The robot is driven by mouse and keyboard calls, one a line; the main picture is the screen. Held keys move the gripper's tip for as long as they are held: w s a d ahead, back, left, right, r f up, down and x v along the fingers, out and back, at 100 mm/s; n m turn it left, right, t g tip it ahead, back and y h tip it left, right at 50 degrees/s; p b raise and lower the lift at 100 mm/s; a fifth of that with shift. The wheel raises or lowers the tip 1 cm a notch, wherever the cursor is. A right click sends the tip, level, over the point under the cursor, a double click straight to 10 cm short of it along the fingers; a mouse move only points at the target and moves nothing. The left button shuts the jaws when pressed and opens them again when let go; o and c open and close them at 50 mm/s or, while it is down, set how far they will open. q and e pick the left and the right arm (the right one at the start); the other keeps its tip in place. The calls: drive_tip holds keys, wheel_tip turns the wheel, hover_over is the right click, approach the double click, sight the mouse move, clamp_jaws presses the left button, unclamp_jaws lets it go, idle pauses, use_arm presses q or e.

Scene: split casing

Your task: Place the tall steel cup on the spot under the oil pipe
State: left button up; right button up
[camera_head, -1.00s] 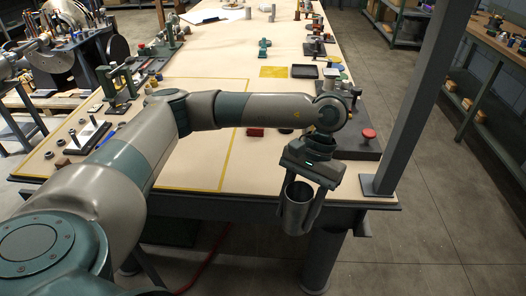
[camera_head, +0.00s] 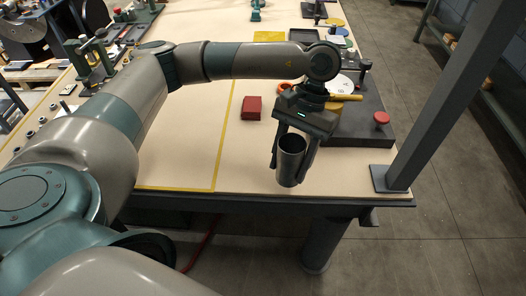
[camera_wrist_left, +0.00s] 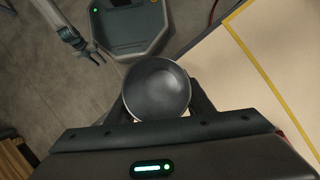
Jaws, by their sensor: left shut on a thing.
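The tall steel cup (camera_head: 290,160) is upright in my left gripper (camera_head: 293,152), whose two fingers are shut on its sides. In the head view the cup shows in front of the table's front edge area, left of the grey post. The left wrist view looks down into the cup's open, empty-looking mouth (camera_wrist_left: 157,90), between the fingers. I cannot make out the oil pipe or the spot under it. In the left wrist view another gripper (camera_wrist_left: 88,54), likely my right one, hangs far off at the upper left; its fingers look apart.
A dark base plate (camera_head: 360,128) with a red knob (camera_head: 381,118) and a yellow-handled part (camera_head: 345,97) lies behind the cup. A grey post (camera_head: 440,100) stands at the right. A red block (camera_head: 252,107) lies on the table (camera_head: 190,150). The front middle of the table is clear.

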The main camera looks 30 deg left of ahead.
sight(305, 145)
drive_tip(key=shift+s, duration=0.15)
